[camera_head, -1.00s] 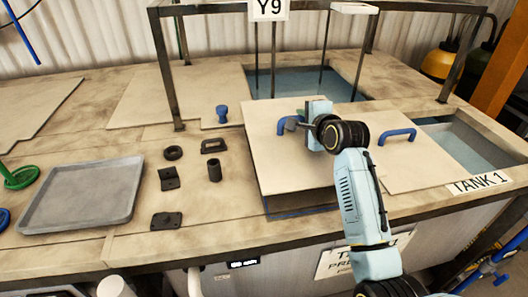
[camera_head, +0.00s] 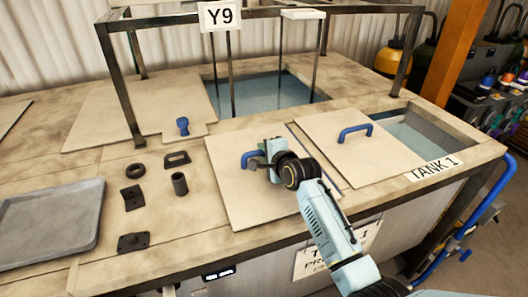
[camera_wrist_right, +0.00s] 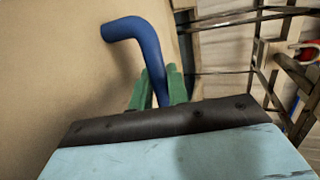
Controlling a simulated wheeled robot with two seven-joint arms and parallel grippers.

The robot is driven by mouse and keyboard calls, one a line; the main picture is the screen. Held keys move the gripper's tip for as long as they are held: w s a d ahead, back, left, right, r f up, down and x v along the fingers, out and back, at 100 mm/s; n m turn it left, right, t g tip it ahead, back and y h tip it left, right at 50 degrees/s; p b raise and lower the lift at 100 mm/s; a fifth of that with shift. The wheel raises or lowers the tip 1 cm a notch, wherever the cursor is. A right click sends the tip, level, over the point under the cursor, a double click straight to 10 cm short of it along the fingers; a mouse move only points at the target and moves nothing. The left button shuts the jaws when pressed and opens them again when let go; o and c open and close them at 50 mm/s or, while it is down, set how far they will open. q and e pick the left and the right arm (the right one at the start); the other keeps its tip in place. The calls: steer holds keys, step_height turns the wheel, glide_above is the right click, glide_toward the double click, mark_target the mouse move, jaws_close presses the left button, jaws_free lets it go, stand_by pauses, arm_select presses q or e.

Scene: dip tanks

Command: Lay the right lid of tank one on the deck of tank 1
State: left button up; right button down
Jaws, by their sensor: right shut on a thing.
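My right gripper (camera_head: 262,156) is shut on the blue handle (camera_head: 248,158) of a square beige lid (camera_head: 235,195). This lid lies flat at the left of a second beige lid (camera_head: 325,155), which has its own blue handle (camera_head: 355,132). The held lid looks level and at or very close to the deck (camera_head: 190,215); contact is hard to tell. In the right wrist view, green fingertips (camera_wrist_right: 157,90) close around the blue handle (camera_wrist_right: 145,48) above the lid surface (camera_wrist_right: 60,60).
An open tank bay (camera_head: 425,135) shows water right of the second lid, by the TANK 1 label (camera_head: 434,167). A metal frame with a Y9 sign (camera_head: 221,16) stands over another open bath (camera_head: 265,92). Small dark parts and a grey tray (camera_head: 50,225) lie left.

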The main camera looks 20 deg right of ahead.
steer(key=c, duration=1.7)
jaws_free()
steer(key=shift+c, duration=0.2)
steer(key=o, duration=0.4)
steer(key=shift+s, duration=0.15)
steer(key=v, duration=1.2)
